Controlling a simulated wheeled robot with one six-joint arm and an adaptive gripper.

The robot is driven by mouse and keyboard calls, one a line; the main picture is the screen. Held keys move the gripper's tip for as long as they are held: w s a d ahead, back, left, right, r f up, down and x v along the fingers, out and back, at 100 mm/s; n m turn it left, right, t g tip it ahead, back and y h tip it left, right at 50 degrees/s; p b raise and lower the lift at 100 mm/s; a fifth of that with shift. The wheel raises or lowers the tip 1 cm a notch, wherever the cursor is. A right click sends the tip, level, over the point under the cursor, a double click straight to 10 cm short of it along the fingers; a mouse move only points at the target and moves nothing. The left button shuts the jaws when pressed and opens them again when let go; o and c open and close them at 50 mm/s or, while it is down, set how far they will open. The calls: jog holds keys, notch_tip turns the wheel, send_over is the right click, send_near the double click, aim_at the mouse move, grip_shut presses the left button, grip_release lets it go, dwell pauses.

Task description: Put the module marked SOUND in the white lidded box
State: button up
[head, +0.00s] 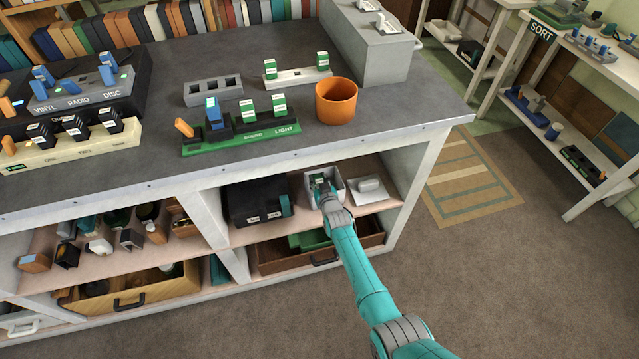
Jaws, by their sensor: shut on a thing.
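A white open box (309,198) stands on the upper shelf under the counter. Its white lid (371,190) lies to its right on the shelf. My gripper (321,183) reaches down into the box's opening from the front. It is shut on a small module (319,179) with green and pale parts, mostly hidden by the fingers and too small to read. On the counter, a green rack (241,139) reads SOUND and LIGHT.
A black device (257,202) stands left of the box. An orange pot (336,101) sits near the counter edge above it. A drawer (317,255) is below the shelf. Other racks crowd the counter's left. The floor (494,285) at the right is clear.

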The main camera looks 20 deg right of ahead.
jog(key=shift+w, duration=0.2)
jog(key=o, duration=1)
jog(key=shift+c, duration=0.2)
jog(key=v, duration=1.2)
